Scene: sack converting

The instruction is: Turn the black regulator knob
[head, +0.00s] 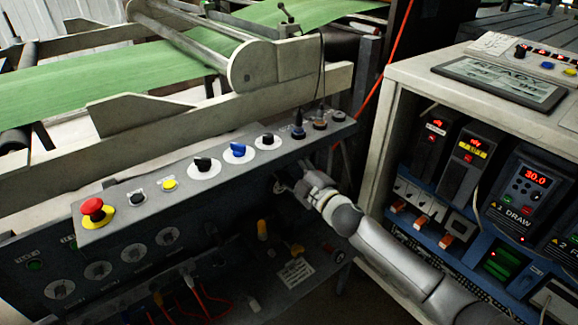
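My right gripper (306,190) comes in from the lower right and is at the front face of the grey control panel (225,175), below its right end. Its fingertips are small and partly hidden against the dark face, so I cannot tell whether they are open or shut, or touching anything. A small round fitting (281,187) is just left of the fingers. Black knobs on the panel top include one on a white disc (203,163) and a smaller one (267,139). Which black knob is the regulator is not clear. My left gripper is not in view.
A red emergency button (93,208), a yellow button (169,184) and a blue knob (238,150) are on the panel. Cables and fittings fill the dark space below. A cabinet with lit displays (535,180) stands close to my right arm. Green web (110,65) runs behind.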

